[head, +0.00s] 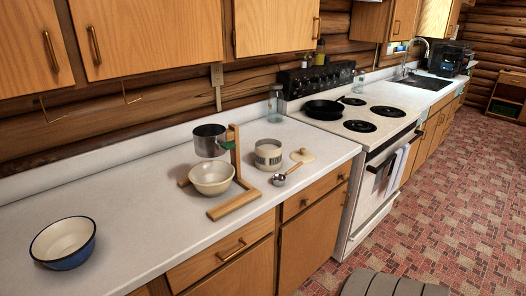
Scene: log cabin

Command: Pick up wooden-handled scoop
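The wooden-handled scoop (281,179) lies on the white counter near its front edge. Neither of my grippers shows in the head view.
A cream bowl (211,180) sits by the stand under a metal cup (208,141). A blue-rimmed bowl (64,243) is at front left. A glass jar (275,104) stands near the stove (380,142), which holds a black skillet (322,110). Counter between the bowls is clear.

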